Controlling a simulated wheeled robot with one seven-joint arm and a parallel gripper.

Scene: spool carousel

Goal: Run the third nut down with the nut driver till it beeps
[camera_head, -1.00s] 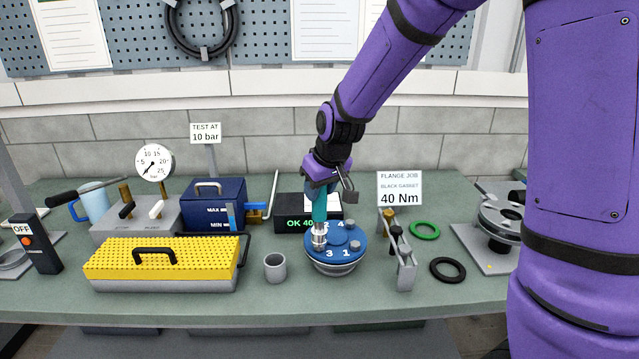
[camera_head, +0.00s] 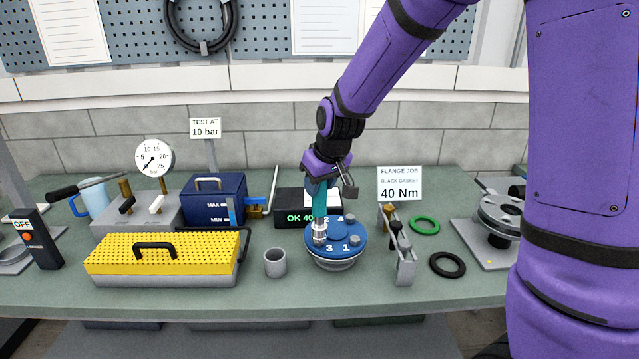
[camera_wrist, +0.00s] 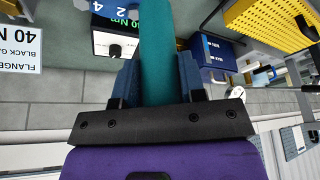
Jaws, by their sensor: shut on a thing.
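My gripper (camera_head: 319,186) is shut on the teal handle of the nut driver (camera_head: 320,205), which stands about upright. The handle also shows between the jaws in the wrist view (camera_wrist: 158,50). The driver's silver socket (camera_head: 319,232) is down at the left of the blue flange (camera_head: 340,253), near the number 3, and hides what is under it. The flange is marked 2, 4, 3 and 1. Nuts show near 4 (camera_head: 350,219) and near 1 (camera_head: 355,240). The black display box (camera_head: 285,212) behind reads "OK 40" in green, its right end covered.
A grey cup (camera_head: 275,263) and a yellow-topped box (camera_head: 165,262) stand to the left. A grey rack (camera_head: 405,270) is close on the right, with a green ring (camera_head: 425,225) and a black ring (camera_head: 447,265) beyond. A "40 Nm" sign (camera_head: 400,185) stands behind.

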